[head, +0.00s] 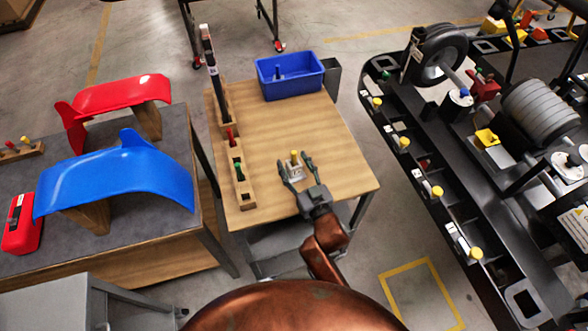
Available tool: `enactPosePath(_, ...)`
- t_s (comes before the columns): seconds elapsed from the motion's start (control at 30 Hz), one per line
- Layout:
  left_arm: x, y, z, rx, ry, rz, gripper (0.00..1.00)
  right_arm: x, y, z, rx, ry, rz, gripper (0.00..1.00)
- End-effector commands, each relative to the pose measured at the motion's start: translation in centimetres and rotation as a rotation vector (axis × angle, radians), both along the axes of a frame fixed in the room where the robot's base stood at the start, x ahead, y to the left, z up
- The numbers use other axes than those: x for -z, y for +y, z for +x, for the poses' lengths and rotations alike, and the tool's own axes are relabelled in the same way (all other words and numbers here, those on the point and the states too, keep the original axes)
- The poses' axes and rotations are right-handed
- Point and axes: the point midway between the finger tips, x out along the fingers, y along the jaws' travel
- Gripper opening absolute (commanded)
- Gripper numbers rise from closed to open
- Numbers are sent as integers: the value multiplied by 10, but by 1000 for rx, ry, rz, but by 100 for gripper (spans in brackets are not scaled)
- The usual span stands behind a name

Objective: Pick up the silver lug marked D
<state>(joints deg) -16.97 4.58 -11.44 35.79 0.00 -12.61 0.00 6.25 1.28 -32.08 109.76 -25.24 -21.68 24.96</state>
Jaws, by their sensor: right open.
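My left gripper is not in view.
A blue bin (290,77) stands at the back. Red (120,95) and blue (115,178) body panels lie on the left table. A black kart frame (440,205) with yellow-topped pieces stands right.

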Motion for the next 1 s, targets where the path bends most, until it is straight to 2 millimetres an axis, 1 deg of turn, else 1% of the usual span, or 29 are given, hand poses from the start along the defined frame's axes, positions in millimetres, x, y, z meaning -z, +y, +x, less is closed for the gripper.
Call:
enactPosePath(0.07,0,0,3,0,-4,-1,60,0,0,0,0,-1,0,51)
enactPosePath(0.13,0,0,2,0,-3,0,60,-1,0,0,0,-1,0,47)
enactPosePath(0.5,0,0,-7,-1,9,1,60,0,0,0,0,-1,0,22)
enactPosePath(0.8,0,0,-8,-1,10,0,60,0,0,0,0,-1,0,1)
enactPosePath(1.0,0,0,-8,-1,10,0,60,-2,0,0,-1,-4,2,0)
